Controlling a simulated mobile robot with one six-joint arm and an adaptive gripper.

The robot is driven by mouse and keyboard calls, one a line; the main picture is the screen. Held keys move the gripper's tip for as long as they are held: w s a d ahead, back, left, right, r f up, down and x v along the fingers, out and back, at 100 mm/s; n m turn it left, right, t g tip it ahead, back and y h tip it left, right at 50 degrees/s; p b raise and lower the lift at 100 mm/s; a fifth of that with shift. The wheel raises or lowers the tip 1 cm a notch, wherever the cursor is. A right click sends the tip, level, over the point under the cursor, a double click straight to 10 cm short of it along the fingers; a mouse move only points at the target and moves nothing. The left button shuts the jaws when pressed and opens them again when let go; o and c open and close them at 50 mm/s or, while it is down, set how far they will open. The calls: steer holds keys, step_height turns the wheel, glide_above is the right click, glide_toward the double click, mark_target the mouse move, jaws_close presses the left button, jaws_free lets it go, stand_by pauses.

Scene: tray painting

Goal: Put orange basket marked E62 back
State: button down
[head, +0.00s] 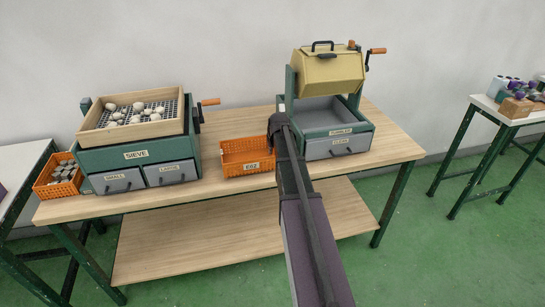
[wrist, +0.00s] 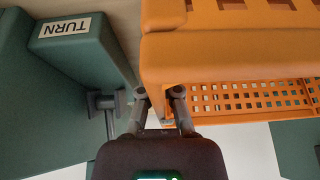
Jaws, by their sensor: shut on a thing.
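The orange basket marked E62 (head: 236,158) is on the wooden table between the sieve and the tumbler. It looks empty, with its label facing front. I cannot tell whether it is fully resting on the tabletop. My gripper (head: 276,128) is at the basket's right end, mostly hidden by my own arm in the head view. In the wrist view my gripper (wrist: 160,94) is shut on the edge of the orange basket (wrist: 225,55), which fills the upper right.
The sieve (head: 137,156) with pale lumps stands left, the tumbler (head: 325,122) right of the basket. A second orange basket (head: 47,189) with grey pieces sits at the left end. A green block marked TURN (wrist: 50,55) is close in the wrist view. The front tabletop (head: 235,187) is clear.

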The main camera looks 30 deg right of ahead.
steer(key=shift+f+b, duration=0.3)
steer(key=shift+f, duration=0.3)
steer(key=shift+f, duration=0.15)
steer(key=c, duration=0.8)
jaws_free()
steer(key=p+v, duration=1.1)
steer(key=v, duration=0.1)
steer(key=shift+r, duration=0.2)
stand_by(0.3)
